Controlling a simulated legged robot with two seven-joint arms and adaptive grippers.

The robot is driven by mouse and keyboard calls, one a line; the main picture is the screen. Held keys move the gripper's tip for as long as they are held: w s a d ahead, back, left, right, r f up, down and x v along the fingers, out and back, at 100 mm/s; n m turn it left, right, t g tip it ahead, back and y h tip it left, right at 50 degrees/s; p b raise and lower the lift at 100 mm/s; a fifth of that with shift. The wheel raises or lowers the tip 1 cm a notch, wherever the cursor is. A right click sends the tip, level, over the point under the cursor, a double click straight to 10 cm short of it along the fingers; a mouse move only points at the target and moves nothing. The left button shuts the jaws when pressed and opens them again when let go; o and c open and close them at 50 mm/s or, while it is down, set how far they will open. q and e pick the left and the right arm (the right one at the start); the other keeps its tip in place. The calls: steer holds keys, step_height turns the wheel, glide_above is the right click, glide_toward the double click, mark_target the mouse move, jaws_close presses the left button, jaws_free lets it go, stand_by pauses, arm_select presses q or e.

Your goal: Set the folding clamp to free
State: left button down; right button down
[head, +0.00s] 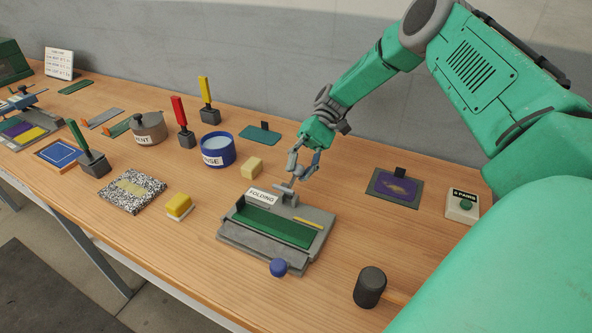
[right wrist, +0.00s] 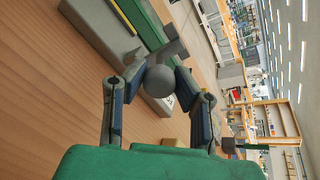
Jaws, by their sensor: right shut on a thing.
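The folding fixture (head: 312,213) is a grey block with a green strip, a yellow strip and a "FOLDING" label, near the middle of the table in the head view. Its grey clamp (head: 287,194) stands at the back edge beside the label. My right gripper (head: 296,178) comes down from above and is shut on the clamp's lever. In the right wrist view, a round grey knob (right wrist: 160,80) sits between the two fingers (right wrist: 159,92). The lever looks raised and tilted; its exact setting is hard to tell. My left gripper is not in view.
A blue knob (head: 278,267) is at the fixture's front edge. A yellow block (head: 252,168) and blue tub (head: 218,150) stand left of the gripper. A purple screen (head: 396,188) and green-button box (head: 462,205) are to the right.

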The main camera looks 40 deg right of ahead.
steer(key=shift+w+r, duration=0.2)
steer(key=shift+w, duration=0.1)
steer(key=shift+d, duration=0.1)
steer(key=c, duration=1.4)
jaws_free()
steer(key=shift+o, duration=0.6)
steer(key=shift+w+d+f+y, duration=0.15)
steer(key=shift+f+y, duration=0.15)
steer(key=shift+d, duration=0.35)
steer(key=v, duration=0.5)
steer(key=shift+w+d, duration=0.25)
steer(key=shift+w, duration=0.05)
steer(key=shift+v, duration=0.8)
